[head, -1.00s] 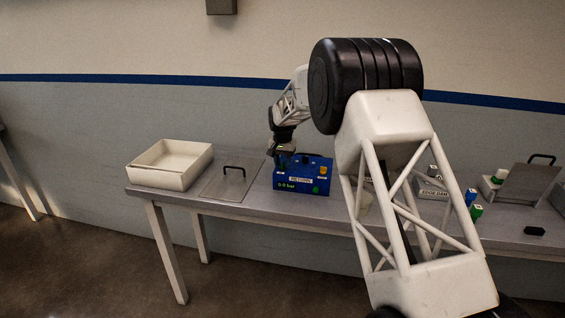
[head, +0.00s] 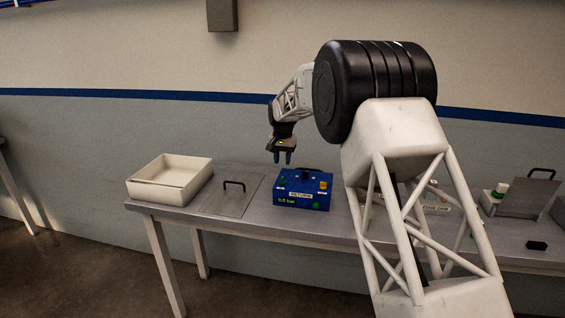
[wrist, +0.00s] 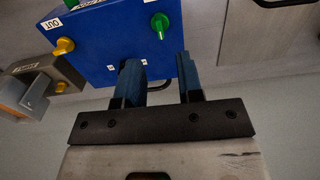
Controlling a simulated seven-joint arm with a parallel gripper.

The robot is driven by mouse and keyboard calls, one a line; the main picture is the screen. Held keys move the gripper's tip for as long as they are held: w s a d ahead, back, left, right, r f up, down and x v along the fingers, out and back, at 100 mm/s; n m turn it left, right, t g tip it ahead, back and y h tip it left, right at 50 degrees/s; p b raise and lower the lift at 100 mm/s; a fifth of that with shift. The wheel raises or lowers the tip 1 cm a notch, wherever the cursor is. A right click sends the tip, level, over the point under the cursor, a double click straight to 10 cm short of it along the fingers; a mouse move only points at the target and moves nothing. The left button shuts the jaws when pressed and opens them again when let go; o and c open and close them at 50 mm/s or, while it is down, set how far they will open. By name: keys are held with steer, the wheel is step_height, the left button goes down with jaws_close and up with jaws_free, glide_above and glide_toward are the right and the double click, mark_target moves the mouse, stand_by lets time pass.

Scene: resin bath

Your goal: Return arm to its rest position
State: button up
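My gripper (head: 282,161) hangs above the left back part of the blue RETURN box (head: 292,197), clear of it, with its fingers pointing down. In the wrist view my gripper (wrist: 161,75) shows two blue fingers standing apart with nothing between them. The blue box (wrist: 95,45) fills the upper left there, with a green knob (wrist: 160,24) and a yellow knob (wrist: 64,46). The box's black handle is partly hidden behind a finger. In the head view, the box's green display reads 0.0 bar.
A white open tray (head: 160,193) and a flat plate with a black handle (head: 233,185) are on the table left of the box. My arm hides part of the table's right side. A tilted panel (head: 528,197) and a small black item (head: 537,245) lie further right.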

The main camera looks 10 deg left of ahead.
steer(key=s+d+r+t, duration=0.1)
steer(key=s+d+r, duration=0.7)
steer(key=s+d, duration=0.55)
steer(key=s+d+r, duration=0.8)
steer(key=s+d, duration=0.5)
steer(key=s, duration=0.1)
steer(key=s+d+f, duration=0.2)
steer(key=s+d, duration=0.2)
steer(key=s, duration=0.8)
steer(key=s+d+f+t, duration=0.1)
steer(key=s+d+f, duration=0.2)
steer(key=s, duration=0.9)
steer(key=s+d+f, duration=0.2)
steer(key=s+d, duration=0.5)
steer(key=s, duration=0.5)
steer(key=shift+d+f+t, duration=0.2)
steer(key=shift+f+t, duration=0.05)
steer(key=shift+t, duration=0.05)
